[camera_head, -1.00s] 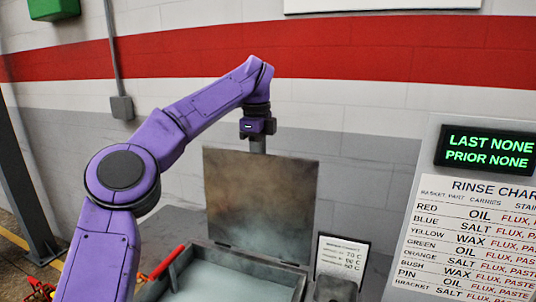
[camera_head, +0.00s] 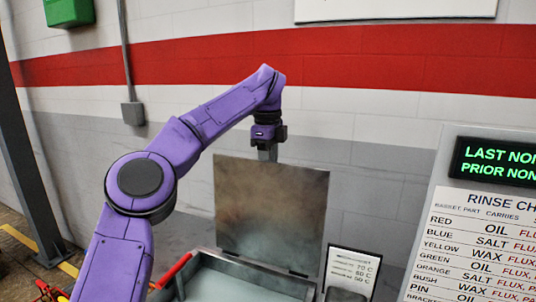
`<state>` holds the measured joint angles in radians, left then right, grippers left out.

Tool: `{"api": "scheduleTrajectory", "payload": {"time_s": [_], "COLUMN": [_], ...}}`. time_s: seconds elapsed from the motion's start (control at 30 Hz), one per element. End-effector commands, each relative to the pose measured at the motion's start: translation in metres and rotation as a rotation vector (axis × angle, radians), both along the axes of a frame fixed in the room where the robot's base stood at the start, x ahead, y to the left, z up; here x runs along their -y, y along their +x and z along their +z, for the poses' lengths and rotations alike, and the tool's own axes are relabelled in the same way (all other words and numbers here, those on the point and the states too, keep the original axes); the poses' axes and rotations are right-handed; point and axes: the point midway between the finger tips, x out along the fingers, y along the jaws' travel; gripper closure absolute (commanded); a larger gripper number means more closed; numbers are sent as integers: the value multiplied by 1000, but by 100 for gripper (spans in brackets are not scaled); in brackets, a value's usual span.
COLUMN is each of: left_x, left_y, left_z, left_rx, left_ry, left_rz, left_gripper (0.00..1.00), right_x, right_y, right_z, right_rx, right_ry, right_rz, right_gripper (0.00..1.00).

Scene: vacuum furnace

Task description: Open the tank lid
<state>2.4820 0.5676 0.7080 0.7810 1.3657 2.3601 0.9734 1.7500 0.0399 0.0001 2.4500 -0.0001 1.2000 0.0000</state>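The tank lid (camera_head: 270,210) is a brownish metal plate standing upright at the back of the tank. The tank (camera_head: 222,262) is a grey box, open at the top, with pale liquid inside, cut off by the bottom of the view. My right gripper is out of view.
A small temperature card (camera_head: 350,272) stands right of the tank, beside a dark object (camera_head: 345,294). A rinse chart board (camera_head: 478,235) with a lit display (camera_head: 500,165) stands at the right. A red handle (camera_head: 174,270) is left of the tank.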

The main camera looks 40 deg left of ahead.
Motion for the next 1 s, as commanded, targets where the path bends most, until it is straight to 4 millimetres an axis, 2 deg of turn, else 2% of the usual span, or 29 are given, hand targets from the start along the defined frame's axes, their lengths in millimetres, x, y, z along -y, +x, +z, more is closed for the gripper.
{"api": "scheduleTrajectory", "payload": {"time_s": [0.27,0.53,1.0], "left_x": [0,0,0], "left_y": [-2,-4,-4], "left_z": [78,94,95], "left_rx": [0,-5,-4], "left_ry": [2,-2,-2], "left_rz": [4,2,-1], "left_gripper": [62,62,62], "right_x": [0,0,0], "right_y": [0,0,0], "right_z": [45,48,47], "right_rx": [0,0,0], "right_ry": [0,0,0], "right_rz": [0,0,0], "right_gripper": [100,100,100]}}
